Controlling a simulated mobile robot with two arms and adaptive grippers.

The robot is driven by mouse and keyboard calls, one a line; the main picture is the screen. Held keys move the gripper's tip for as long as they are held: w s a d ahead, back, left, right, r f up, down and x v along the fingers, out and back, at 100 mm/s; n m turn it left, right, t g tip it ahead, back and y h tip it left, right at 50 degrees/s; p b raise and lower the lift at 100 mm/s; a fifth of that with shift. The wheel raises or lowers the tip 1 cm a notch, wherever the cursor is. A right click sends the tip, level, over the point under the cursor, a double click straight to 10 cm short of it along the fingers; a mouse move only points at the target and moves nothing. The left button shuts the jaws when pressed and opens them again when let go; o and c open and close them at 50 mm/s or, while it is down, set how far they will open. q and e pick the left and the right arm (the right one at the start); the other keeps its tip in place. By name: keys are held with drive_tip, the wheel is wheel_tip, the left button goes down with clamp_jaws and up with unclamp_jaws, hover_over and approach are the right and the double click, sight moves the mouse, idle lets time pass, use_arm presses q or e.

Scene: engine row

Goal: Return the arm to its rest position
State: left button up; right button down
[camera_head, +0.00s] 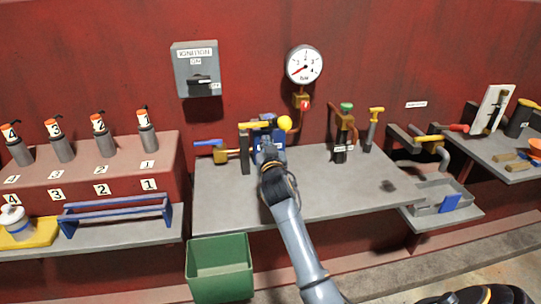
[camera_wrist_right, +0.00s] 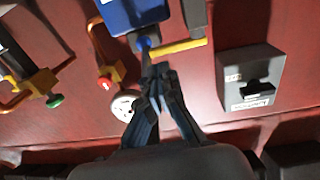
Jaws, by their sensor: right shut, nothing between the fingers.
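My right arm reaches up from the bottom of the head view to the middle of the grey workbench (camera_head: 330,195). The arm hides part of that device. In the right wrist view the closed fingertips (camera_wrist_right: 160,74) point at the blue device (camera_wrist_right: 128,12) and a yellow handle (camera_wrist_right: 178,46). I cannot tell whether they touch. My left gripper is not in view.
The ignition box (camera_head: 196,70) and pressure gauge (camera_head: 304,64) hang on the red wall. A blue-handled valve (camera_head: 218,152) and a green-capped fitting (camera_head: 342,142) flank the arm. A green bin (camera_head: 220,268) stands below the bench. The bench's front right is clear.

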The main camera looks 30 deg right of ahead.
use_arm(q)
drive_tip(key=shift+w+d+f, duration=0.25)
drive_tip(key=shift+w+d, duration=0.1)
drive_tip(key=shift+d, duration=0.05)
use_arm(e)
drive_tip(key=v, duration=0.6)
drive_tip(key=shift+s+r, duration=0.2)
drive_tip(key=shift+s, duration=0.1)
